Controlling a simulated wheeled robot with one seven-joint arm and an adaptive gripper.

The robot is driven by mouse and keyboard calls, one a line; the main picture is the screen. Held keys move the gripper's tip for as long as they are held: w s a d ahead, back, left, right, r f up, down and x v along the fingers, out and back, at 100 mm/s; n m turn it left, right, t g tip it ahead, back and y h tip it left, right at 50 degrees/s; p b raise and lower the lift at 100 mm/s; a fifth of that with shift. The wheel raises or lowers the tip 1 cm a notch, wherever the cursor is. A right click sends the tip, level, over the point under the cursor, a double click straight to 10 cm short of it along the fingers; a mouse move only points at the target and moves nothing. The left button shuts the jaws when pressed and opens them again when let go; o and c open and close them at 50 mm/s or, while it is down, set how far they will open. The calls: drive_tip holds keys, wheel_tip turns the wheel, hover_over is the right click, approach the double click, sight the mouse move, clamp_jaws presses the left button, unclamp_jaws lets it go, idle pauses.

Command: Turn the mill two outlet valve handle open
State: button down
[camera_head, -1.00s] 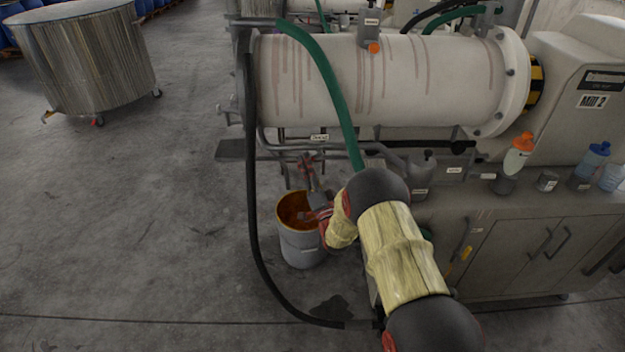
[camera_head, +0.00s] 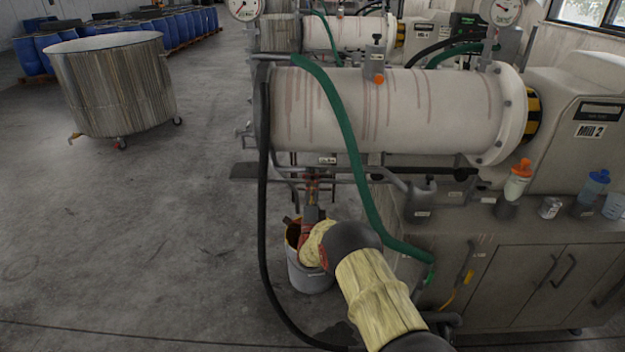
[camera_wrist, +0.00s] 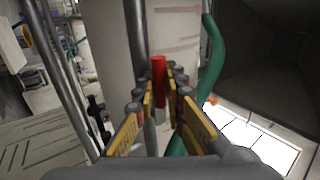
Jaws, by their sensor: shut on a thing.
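The white, paint-streaked cylinder of mill two (camera_head: 400,112) lies across the head view, with a "Mill 2" label (camera_head: 589,131) on its housing at right. A red valve handle (camera_wrist: 159,78) stands between my fingers in the wrist view. Red valve parts also show under the mill's left end in the head view (camera_head: 312,176). My gripper (camera_head: 312,200) points up at them from below and is shut on the red handle. Its yellow-sided fingers (camera_wrist: 160,92) flank the handle in the wrist view. My arm hides part of the bucket; the valve's exact angle is unclear.
A grey bucket (camera_head: 308,280) stands on the floor below the outlet. A black hose (camera_head: 264,210) hangs at left and a green hose (camera_head: 352,165) crosses the mill front. A cabinet (camera_head: 510,280) stands right. A large metal vat (camera_head: 112,90) stands left, with clear floor between.

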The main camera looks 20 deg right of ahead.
idle(0.4)
drive_tip(key=c, duration=2)
unclamp_jaws()
drive_tip(key=shift+d, duration=0.1)
drive_tip(key=shift+o, duration=0.5)
drive_tip(key=v, duration=1.2)
drive_tip(key=shift+w, duration=0.1)
